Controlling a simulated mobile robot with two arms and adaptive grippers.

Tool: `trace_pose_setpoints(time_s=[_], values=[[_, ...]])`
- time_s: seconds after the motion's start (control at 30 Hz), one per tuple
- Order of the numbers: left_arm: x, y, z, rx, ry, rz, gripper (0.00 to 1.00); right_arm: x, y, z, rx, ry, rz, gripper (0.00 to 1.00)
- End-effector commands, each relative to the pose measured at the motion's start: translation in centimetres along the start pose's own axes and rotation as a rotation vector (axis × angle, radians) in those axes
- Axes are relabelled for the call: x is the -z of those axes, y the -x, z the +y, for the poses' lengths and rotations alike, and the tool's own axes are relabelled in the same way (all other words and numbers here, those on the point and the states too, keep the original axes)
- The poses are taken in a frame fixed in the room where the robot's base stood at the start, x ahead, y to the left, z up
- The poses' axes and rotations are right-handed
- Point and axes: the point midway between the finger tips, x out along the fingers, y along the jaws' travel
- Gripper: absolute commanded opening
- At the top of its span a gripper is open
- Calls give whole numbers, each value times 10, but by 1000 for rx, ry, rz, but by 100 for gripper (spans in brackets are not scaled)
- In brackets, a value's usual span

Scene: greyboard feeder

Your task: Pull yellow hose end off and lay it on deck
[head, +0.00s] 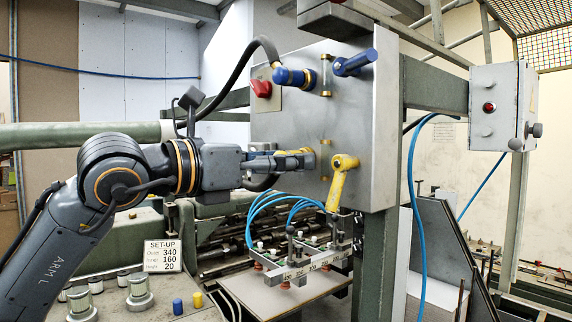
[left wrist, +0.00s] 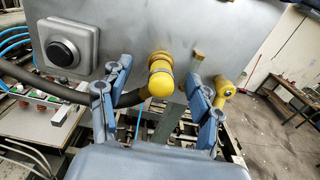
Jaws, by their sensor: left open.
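The yellow hose end (left wrist: 160,80) sits on a brass-coloured fitting on the grey panel (left wrist: 215,35). A dark hose (left wrist: 75,94) runs from it to the left in the left wrist view. My left gripper (head: 300,160) is at the panel face, its fingers open on both sides of the yellow hose end. In the left wrist view the fingers (left wrist: 157,82) look apart from it. In the head view the gripper hides most of the hose end. A green deck (head: 105,298) with steel knobs lies at lower left. My right gripper is not in view.
A yellow lever (head: 341,178) sits just right of my left gripper. A blue hose end (head: 290,77), a blue lever (head: 355,62) and a red switch (head: 261,89) are above.

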Motion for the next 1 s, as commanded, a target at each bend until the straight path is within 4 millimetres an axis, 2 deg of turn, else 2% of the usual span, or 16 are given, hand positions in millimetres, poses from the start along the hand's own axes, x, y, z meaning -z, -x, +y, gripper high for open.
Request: trace_pose_setpoints(time_s=[0.1,0.4,0.67,1.0], values=[[0,0,0,0,0,0,61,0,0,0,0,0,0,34],[0,0,0,0,0,0,0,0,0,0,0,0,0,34],[0,1,0,-1,0,-1,0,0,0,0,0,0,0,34],[0,14,1,-2,0,-1,0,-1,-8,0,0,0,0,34]])
